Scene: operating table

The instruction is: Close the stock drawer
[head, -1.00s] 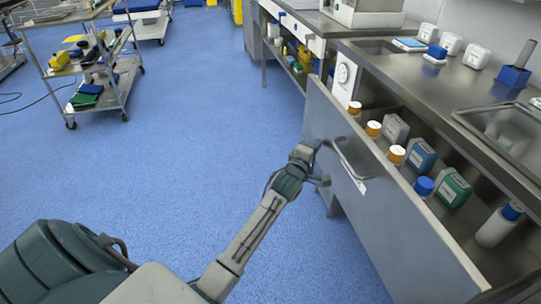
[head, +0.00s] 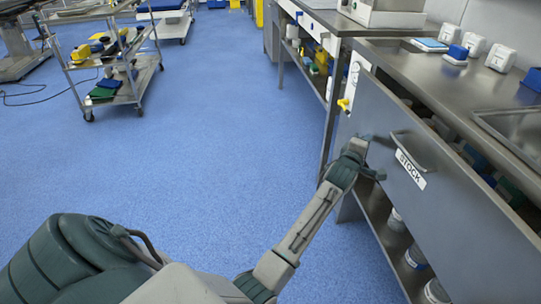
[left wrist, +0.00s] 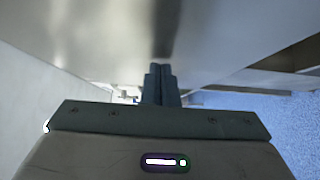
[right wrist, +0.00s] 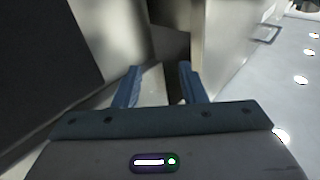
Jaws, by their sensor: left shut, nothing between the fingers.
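The grey stock drawer (head: 440,205), with its STOCK label and bar handle (head: 408,150), is on the right in the head view. It is partly open, with a narrow gap below the counter edge where some bottles and boxes show. My left gripper (head: 372,160) is shut and empty at the drawer's front face, left of the handle. In the left wrist view, its closed fingers (left wrist: 161,78) point at a smooth grey surface; contact is hard to tell. My right gripper (right wrist: 158,85) is open and empty, seen only in its wrist view.
A steel counter (head: 430,75) runs above the drawer, with white dispensers (head: 475,45) on it. A lower shelf holds white containers (head: 415,257). A trolley (head: 110,75) stands at the back left. The blue floor (head: 210,140) between is clear.

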